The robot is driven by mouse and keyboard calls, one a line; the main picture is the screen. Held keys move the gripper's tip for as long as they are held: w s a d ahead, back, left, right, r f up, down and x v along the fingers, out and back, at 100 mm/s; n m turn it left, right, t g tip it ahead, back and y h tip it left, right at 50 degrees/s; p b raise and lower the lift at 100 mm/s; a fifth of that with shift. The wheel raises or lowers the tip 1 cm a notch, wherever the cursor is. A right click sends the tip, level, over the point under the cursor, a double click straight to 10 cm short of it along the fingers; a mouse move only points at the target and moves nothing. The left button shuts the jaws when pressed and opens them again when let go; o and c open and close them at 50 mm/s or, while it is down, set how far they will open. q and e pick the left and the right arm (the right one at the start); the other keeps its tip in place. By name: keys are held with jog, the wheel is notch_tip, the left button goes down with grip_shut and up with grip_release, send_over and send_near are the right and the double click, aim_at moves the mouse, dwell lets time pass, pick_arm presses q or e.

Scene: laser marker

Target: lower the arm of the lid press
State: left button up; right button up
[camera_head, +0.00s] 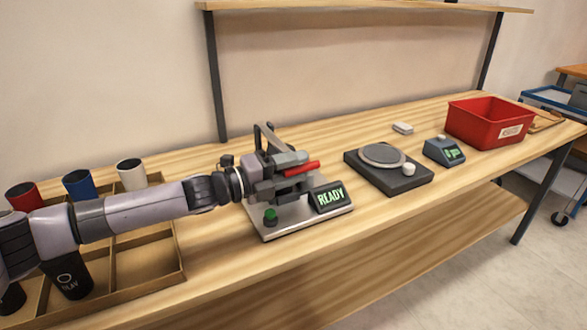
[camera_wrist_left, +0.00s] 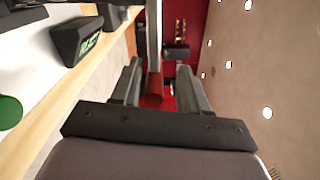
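The lid press stands on the wooden bench, with a silver base plate (camera_head: 290,222), a green button (camera_head: 270,215) and a display (camera_head: 328,198) reading READY. Its red handle (camera_head: 302,169) sticks out to the right past my left gripper (camera_head: 288,172), which hides much of the press. In the left wrist view the red handle (camera_wrist_left: 153,90) lies between the two spread fingers of my left gripper (camera_wrist_left: 158,72), with gaps visible on both sides. A grey bar (camera_wrist_left: 153,35) continues beyond the handle there. My right gripper is not in view.
Left of the press is a wooden divided tray (camera_head: 178,262) with several cups, including a blue cup (camera_head: 78,184) and a white cup (camera_head: 131,174). To the right are a dark turntable-like device (camera_head: 405,183), a small display box (camera_head: 443,151) and a red bin (camera_head: 490,121).

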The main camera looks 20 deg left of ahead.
pick_arm(q)
jog(key=shift+s+f, duration=0.1)
jog(key=shift+s+a, duration=0.2)
jog(key=shift+a, duration=0.1)
jog(key=v, duration=0.6)
jog(key=shift+s+b, duration=0.15)
jog(key=shift+b, duration=0.25)
